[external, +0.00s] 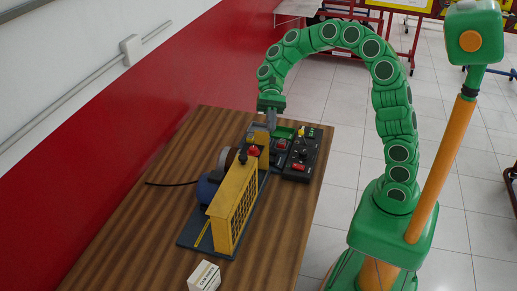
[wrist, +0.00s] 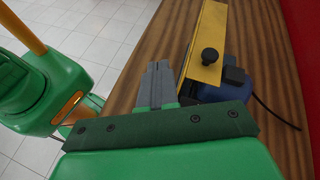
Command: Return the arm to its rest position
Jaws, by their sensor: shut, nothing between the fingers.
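My arm arches over the wooden table in the external view. My gripper (external: 271,121) points down at the far end of the yellow-framed engine trainer (external: 236,208). The wrist view shows the grey fingers of my gripper (wrist: 158,72) together, with nothing between them. The fingers are over the table top, to the left of the trainer's yellow panel (wrist: 208,40) with its black knob in that view. In the external view I cannot tell whether the fingertips touch anything.
A black control box (external: 300,155) with a red button and levers stands right of the trainer. A white box (external: 204,277) is at the table's near edge. A black cable (external: 170,184) lies to the left. A red and white wall (external: 110,110) borders the table (external: 285,225).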

